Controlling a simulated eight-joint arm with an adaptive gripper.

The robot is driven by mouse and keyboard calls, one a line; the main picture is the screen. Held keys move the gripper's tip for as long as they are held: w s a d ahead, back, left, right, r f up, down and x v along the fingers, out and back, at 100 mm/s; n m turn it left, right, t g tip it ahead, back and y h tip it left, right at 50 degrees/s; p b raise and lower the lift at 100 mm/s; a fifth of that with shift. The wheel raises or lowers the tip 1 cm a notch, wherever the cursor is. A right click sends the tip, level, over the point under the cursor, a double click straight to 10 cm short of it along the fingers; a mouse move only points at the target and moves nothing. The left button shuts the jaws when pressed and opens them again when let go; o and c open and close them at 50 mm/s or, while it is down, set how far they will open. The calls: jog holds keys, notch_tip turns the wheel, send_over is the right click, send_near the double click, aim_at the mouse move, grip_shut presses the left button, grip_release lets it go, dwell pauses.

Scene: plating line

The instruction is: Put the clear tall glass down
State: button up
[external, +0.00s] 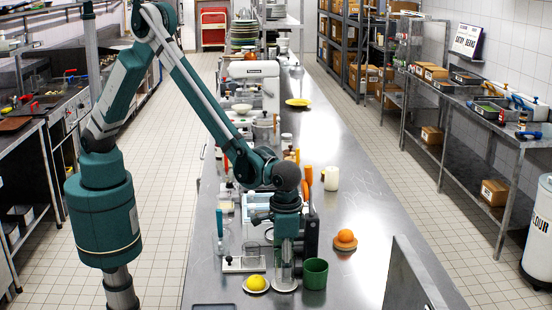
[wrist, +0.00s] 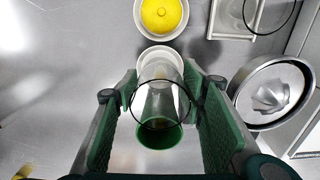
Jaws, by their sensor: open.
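The clear tall glass (external: 287,268) stands upright on a small white saucer (external: 284,288) on the steel counter. In the wrist view the glass (wrist: 160,92) shows its dark rim between my two green finger pads, with the white saucer (wrist: 160,52) at its foot. My gripper (external: 286,248) points down over the glass; in the wrist view my gripper (wrist: 158,100) is open, with a finger on each side of the glass. Whether either pad touches it cannot be told.
A green cup (external: 314,273) stands close right of the glass. A lemon (external: 256,282) on a white dish is close left. An orange (external: 345,236) lies farther right, near a white candle-like cup (external: 331,178). A round metal juicer (wrist: 272,92) shows in the wrist view.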

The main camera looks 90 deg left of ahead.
notch_tip(320, 180, up, 11)
dwell(0.5)
jog(key=shift+f, duration=0.1)
dwell(0.5)
jog(key=s+a+r+t, duration=0.1)
jog(key=s+a+r, duration=0.1)
jog(key=a+r, duration=0.6)
jog(key=s+a+r+t+h, duration=0.15)
jog(key=a+r, duration=0.25)
jog(key=a, duration=0.8)
jog(key=s+a+r+t+y, duration=0.1)
jog(key=s+a+r, duration=0.2)
jog(key=a+r, duration=0.5)
jog(key=s+a+f+t, duration=0.1)
jog(key=s+a+t, duration=0.1)
jog(key=s+a, duration=0.8)
jog(key=s+a+f+t, duration=0.1)
jog(key=s+a, duration=1)
jog(key=a, duration=0.4)
jog(key=shift+a+f+t, duration=0.15)
jog(key=shift+f+t, duration=0.1)
jog(key=shift+t, duration=0.1)
